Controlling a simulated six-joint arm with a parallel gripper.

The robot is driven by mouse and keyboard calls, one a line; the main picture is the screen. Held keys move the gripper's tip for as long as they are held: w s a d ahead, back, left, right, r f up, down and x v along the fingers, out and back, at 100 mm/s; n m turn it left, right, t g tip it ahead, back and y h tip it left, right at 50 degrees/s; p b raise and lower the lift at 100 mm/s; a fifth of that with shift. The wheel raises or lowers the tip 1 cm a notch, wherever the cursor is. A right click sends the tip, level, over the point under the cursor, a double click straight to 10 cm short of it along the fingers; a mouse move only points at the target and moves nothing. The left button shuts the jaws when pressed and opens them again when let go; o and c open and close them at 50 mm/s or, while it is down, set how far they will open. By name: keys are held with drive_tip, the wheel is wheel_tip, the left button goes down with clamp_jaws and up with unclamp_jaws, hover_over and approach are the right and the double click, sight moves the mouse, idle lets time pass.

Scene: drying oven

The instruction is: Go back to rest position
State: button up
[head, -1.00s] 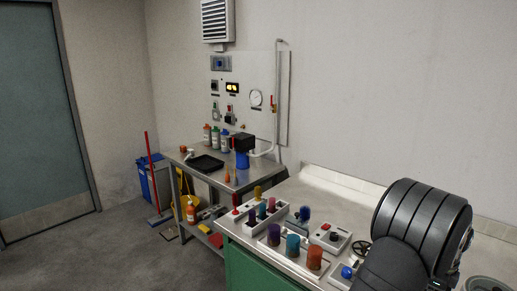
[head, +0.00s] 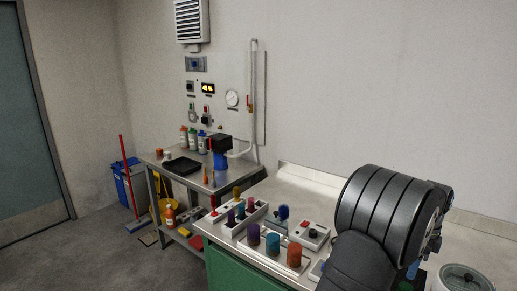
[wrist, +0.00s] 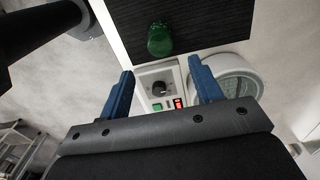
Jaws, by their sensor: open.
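My gripper (wrist: 160,76) shows in the wrist view with its two blue fingers spread apart. Nothing is between the fingertips. Beyond them are a pale control box with a black knob (wrist: 161,89) and a red lit switch (wrist: 179,102). A green round knob (wrist: 160,40) stands out from a dark panel (wrist: 211,22) above it.
On the green-fronted bench (head: 295,180), coloured cylinders, including an orange one (head: 294,254), stand left of my arm. A steel side table (head: 225,186) holds bottles and a black tray (head: 181,166). A white round-rimmed thing (wrist: 249,84) is right of the fingers.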

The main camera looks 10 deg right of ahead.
wheel_tip(320, 180, down, 13)
drive_tip(key=shift+r, duration=0.15)
drive_tip(key=r, duration=0.5)
drive_tip(key=shift+s, duration=0.2)
drive_tip(key=s+d+r, duration=0.1)
drive_tip(key=s+r, duration=0.6)
drive_tip(key=s, duration=0.4)
drive_tip(key=n, duration=0.3)
approach(407, 287)
drive_tip(key=w+f, duration=0.2)
drive_tip(key=w, duration=0.6)
drive_tip(key=w+a+f+n, duration=0.1)
drive_tip(key=w+a, duration=0.1)
drive_tip(key=w, duration=0.4)
drive_tip(key=w+a+f+n, duration=0.1)
drive_tip(key=w+a, duration=0.2)
drive_tip(key=w, duration=0.2)
drive_tip(key=w+a+f+n, duration=0.1)
drive_tip(key=w+a, duration=0.2)
drive_tip(key=w, duration=0.3)
drive_tip(key=shift+w+a+f, duration=0.15)
drive_tip(key=shift+w+f, duration=0.1)
drive_tip(key=shift+w, duration=0.1)
drive_tip(key=shift+f, duration=0.45)
